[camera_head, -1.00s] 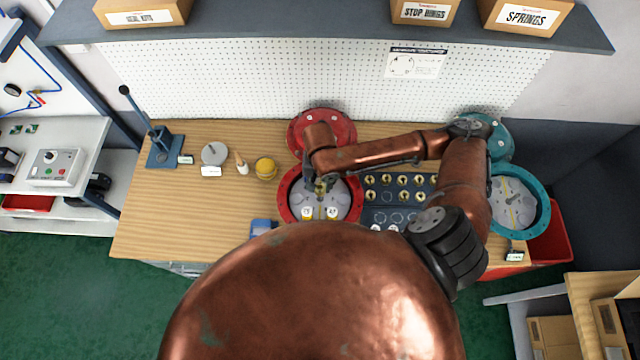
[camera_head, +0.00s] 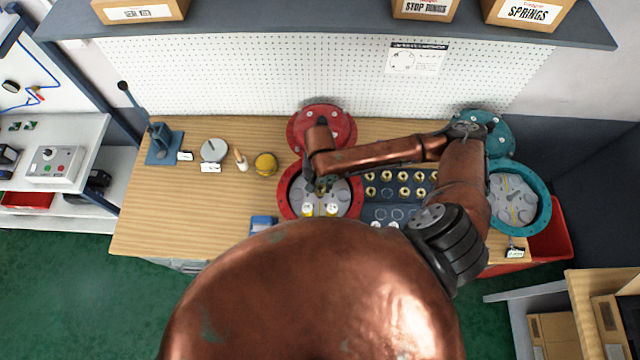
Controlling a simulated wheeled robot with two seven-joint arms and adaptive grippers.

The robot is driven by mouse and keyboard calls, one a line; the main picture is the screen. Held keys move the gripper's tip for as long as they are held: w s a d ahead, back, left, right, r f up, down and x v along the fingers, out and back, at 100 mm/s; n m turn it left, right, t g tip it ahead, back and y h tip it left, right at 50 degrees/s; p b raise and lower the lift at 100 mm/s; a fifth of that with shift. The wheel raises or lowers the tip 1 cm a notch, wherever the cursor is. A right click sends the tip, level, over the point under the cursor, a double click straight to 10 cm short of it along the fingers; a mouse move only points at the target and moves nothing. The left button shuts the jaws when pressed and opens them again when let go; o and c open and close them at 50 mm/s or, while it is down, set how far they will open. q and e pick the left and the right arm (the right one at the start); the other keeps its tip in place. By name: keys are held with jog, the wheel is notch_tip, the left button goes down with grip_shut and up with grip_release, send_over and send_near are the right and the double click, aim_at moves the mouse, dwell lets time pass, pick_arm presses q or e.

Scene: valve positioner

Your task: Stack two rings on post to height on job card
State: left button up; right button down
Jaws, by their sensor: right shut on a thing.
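My right gripper (camera_head: 321,186) points down inside the open red round housing (camera_head: 286,197), over its grey inner plate. It is shut on a small brass ring, mostly hidden by the fingers; I cannot tell whether the ring is around a post. Two white-topped pieces with yellow bases (camera_head: 320,209) stand at the front of the housing. Several brass rings (camera_head: 403,191) sit in rows on the dark tray (camera_head: 377,214) to the right. The job card (camera_head: 417,58) hangs on the pegboard, its writing too small to read. My left gripper is not in view.
A red lid (camera_head: 338,122) lies behind the housing. A teal housing (camera_head: 541,222) with its lid (camera_head: 497,143) stands at the right. A blue lever press (camera_head: 163,143), grey disc (camera_head: 214,150), yellow pot (camera_head: 265,164) and blue box (camera_head: 263,224) stand left. The left front wood is clear.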

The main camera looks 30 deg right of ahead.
jog(key=shift+f, duration=0.1)
jog(key=c, duration=1.5)
grip_release()
jog(key=shift+o, duration=0.2)
notch_tip(320, 180, up, 12)
